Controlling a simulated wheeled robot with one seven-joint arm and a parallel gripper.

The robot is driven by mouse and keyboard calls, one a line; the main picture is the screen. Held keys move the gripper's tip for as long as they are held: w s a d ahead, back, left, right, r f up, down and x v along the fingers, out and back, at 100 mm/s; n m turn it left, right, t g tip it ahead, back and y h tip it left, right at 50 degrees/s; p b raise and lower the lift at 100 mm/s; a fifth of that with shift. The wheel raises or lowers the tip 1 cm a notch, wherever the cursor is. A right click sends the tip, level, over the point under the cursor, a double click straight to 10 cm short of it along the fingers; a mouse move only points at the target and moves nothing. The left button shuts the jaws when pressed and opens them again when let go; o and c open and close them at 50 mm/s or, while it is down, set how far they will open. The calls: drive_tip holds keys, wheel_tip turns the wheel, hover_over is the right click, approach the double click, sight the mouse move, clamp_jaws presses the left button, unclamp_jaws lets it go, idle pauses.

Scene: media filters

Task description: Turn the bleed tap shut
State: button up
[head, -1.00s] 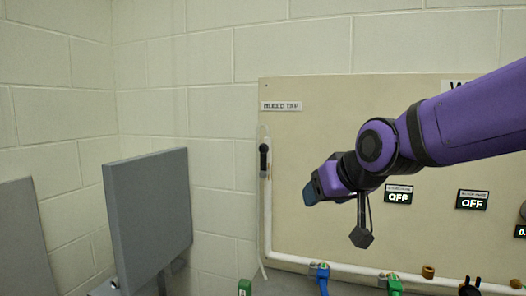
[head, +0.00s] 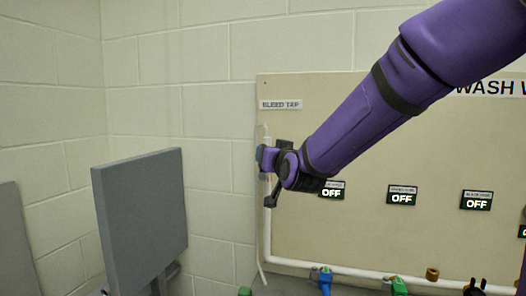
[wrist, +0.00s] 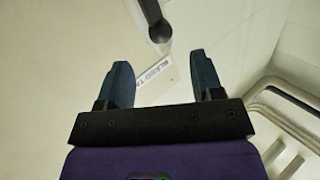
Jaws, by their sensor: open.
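My gripper (head: 262,158) is at the left edge of the beige panel, at the bleed tap's place below the "BLEED TAP" label (head: 280,104). My gripper and wrist hide the tap in the head view. In the wrist view the blue fingers (wrist: 164,72) are spread apart with nothing between them. The tap's black handle (wrist: 153,18) shows at the top of the wrist view, beyond the fingertips and between their lines; no contact shows. Part of the label (wrist: 160,75) appears behind the gap between the fingers.
A white pipe (head: 267,225) runs down the panel's left side and along its bottom. Displays (head: 402,195) on the panel read OFF. Blue (head: 324,278) and green (head: 398,286) fittings stand along the bottom. A grey upright board (head: 140,220) stands to the left.

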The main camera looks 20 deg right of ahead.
drive_tip(key=w, duration=0.8)
drive_tip(key=shift+w, duration=0.25)
clamp_jaws()
